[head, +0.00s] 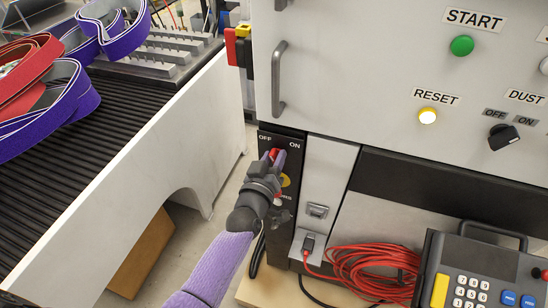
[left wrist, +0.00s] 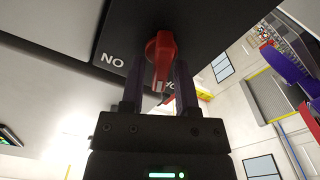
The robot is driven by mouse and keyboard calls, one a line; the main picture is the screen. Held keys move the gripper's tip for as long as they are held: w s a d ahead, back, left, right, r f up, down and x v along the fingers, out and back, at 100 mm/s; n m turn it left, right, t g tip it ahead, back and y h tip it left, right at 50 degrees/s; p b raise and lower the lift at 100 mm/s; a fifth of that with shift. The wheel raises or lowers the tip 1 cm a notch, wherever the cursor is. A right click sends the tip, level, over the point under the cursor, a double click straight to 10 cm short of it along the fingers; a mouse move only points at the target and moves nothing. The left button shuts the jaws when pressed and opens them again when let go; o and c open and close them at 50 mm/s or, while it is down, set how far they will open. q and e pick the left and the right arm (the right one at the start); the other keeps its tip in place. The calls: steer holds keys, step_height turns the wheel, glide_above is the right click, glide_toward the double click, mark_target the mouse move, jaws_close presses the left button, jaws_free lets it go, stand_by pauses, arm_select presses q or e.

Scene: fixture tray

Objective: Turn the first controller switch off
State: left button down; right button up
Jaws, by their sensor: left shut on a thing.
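The controller switch is a red rotary knob (head: 274,153) on a narrow black panel (head: 265,232), below the labels OFF and ON. My left gripper (head: 279,159) reaches up to it from below, and its fingers cover part of it. In the left wrist view the red knob (left wrist: 160,52) sits between the two dark fingers of my left gripper (left wrist: 159,78), which is shut on it. There the labels appear upside down. The knob's white-marked end points down toward the partly hidden OFF label. My right gripper is not in view.
The cabinet with START, RESET and DUST controls (head: 340,80) fills the right, with a door handle (head: 279,79). A ribbed conveyor (head: 75,115) with purple and red straps stands left. A coiled red cable (head: 375,270) and keypad (head: 475,285) lie lower right.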

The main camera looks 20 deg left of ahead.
arm_select(q)
steer(key=shift+n, duration=0.6)
steer(key=c, duration=0.6)
jaws_free()
steer(key=s+p, duration=0.1)
steer(key=s, duration=0.9)
steer(key=shift+a+p, duration=0.2)
steer(key=shift+p, duration=0.1)
steer(key=shift+f, duration=0.1)
